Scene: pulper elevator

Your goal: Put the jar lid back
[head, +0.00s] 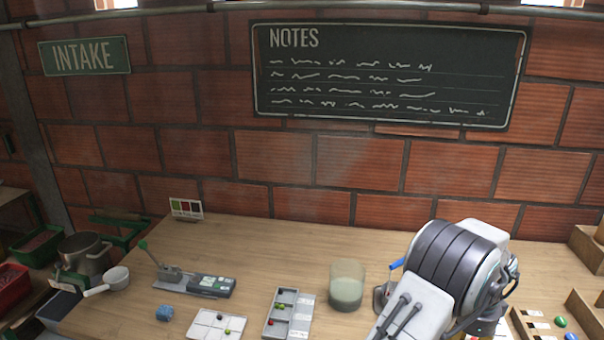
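A blue-tipped item (396,264) is partly behind my arm. The table behind the jar is clear to the brick wall.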

